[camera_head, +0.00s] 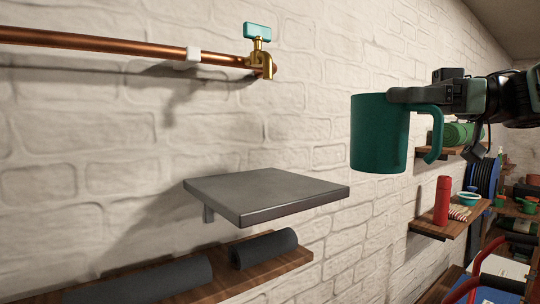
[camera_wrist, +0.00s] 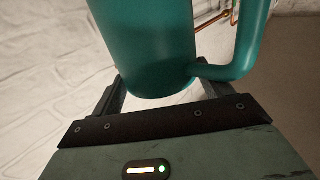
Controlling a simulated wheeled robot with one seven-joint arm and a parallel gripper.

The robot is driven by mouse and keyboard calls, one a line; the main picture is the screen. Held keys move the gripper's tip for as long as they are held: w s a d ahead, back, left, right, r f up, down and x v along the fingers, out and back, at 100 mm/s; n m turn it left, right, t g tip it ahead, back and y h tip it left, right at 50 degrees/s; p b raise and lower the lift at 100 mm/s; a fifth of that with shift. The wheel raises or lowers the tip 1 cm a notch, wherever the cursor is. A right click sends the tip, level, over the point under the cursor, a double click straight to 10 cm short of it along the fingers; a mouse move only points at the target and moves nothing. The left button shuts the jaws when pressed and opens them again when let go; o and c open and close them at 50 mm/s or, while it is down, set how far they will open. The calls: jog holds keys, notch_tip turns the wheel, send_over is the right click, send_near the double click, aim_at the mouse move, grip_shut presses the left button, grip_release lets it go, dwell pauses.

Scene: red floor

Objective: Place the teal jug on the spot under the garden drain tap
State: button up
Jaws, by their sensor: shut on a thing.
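The teal jug (camera_head: 377,135) hangs upright in the air in the head view, its handle to the right. It also fills the top middle of the wrist view (camera_wrist: 150,50). My gripper (camera_head: 400,96) is shut on the jug near its rim, coming from the right. The brass drain tap (camera_head: 261,62) with a teal handle sits at the end of a copper pipe (camera_head: 120,43) on the wall, left of and higher than the jug. Below the tap, a grey slab shelf (camera_head: 265,192) juts from the wall, its top bare. The jug is to the right of this shelf and above its level, apart from it.
A wooden shelf with dark rolls (camera_head: 265,248) runs below the grey slab. The space between jug and tap is clear.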

jog(key=w+a+f+p, duration=0.1)
jog(key=a+p, duration=0.3)
jog(key=a, duration=0.4)
jog(key=w+a+f+p, duration=0.2)
jog(key=a+p, duration=0.2)
jog(key=a, duration=0.5)
jog(key=shift+w+a+f, duration=0.2)
